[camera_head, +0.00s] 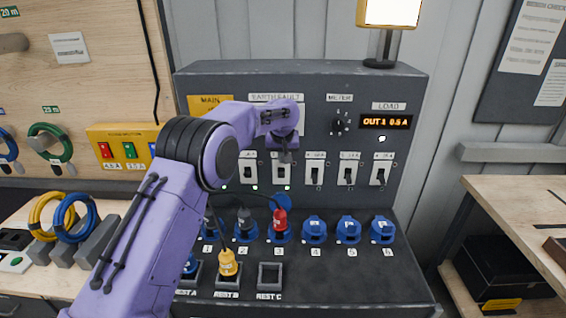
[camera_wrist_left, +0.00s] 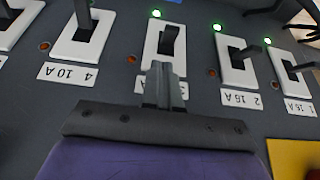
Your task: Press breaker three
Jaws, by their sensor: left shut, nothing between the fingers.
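Breaker three (camera_head: 281,173) is a white-framed switch with a dark lever on the grey panel. In the left wrist view, its lever (camera_wrist_left: 170,38) stands out between breakers two and four, with a lit green lamp at its far edge. My left gripper (camera_head: 286,156) is shut and empty, at the label side of breaker three. In the wrist view, its fingertips (camera_wrist_left: 162,72) overlap the near edge of that switch plate and cover most of its label. I cannot tell whether they touch it. My right gripper is not in view.
Breaker two (camera_wrist_left: 237,60) and breaker four (camera_wrist_left: 82,36) flank it closely. Below, a red plug (camera_head: 280,219) sits in socket three, and a yellow plug (camera_head: 228,263) stands in rest B. A load display (camera_head: 387,122) reads "OUT 1 0.5 A". My left arm hides the panel's left part.

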